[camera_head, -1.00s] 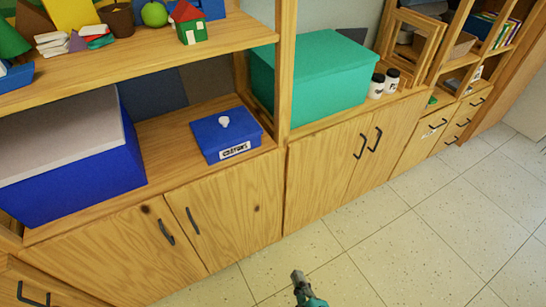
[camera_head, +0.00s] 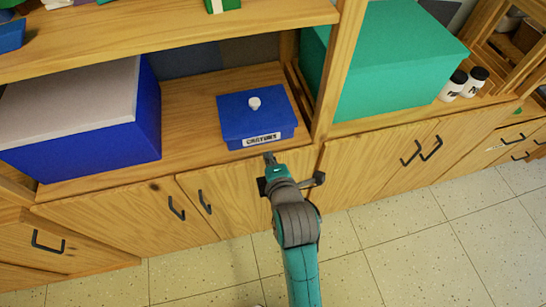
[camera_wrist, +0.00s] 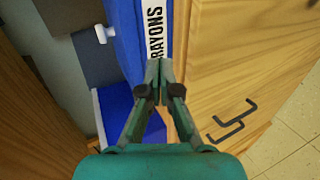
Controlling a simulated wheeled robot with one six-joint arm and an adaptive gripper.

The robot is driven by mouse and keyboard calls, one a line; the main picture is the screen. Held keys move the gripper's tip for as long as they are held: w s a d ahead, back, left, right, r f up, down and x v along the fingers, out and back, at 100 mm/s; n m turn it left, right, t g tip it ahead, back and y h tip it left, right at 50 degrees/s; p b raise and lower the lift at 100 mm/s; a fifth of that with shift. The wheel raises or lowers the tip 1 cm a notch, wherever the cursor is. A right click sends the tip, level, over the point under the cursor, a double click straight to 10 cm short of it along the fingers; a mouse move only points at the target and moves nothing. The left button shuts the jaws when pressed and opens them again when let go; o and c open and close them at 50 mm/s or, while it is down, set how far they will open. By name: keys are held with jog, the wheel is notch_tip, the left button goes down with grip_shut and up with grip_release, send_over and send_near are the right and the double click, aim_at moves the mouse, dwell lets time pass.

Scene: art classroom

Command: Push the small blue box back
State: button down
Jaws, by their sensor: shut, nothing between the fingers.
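The small blue box (camera_head: 256,117) has a white knob on its lid and a white crayons label on its front. It stands on the wooden shelf (camera_head: 188,100), near the front edge. My gripper (camera_head: 269,157) is shut and empty, just in front of the box's lower front edge. In the wrist view the fingertips (camera_wrist: 160,62) are close to the label (camera_wrist: 156,30) on the blue box (camera_wrist: 124,35). I cannot tell whether they touch it.
A large blue box with a grey lid (camera_head: 80,115) stands left on the same shelf. A wooden upright (camera_head: 338,70) and a green box (camera_head: 395,65) are to the right. Another shelf board (camera_head: 150,38) runs above. Cabinet doors (camera_head: 380,165) lie below.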

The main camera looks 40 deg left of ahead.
aim_at(251, 95)
jog(key=shift+x, duration=3.75)
jog(key=shift+w, duration=0.1)
jog(key=shift+w+a, duration=2.2)
jog(key=shift+a, duration=0.35)
jog(key=shift+w+a, duration=2.15)
jog(key=shift+a, duration=0.45)
jog(key=shift+w+a, duration=2.2)
jog(key=shift+a, duration=0.35)
jog(key=shift+s+d, duration=1.05)
jog(key=shift+d, duration=0.15)
jog(key=shift+s+d+r, duration=0.2)
jog(key=shift+d+r, duration=0.05)
jog(key=shift+r, duration=0.5)
jog(key=shift+s+d+r, duration=0.2)
jog(key=shift+d+r, duration=0.05)
jog(key=shift+r, duration=0.5)
jog(key=shift+s+d+r, duration=0.2)
jog(key=shift+d+r, duration=0.05)
jog(key=shift+r, duration=0.5)
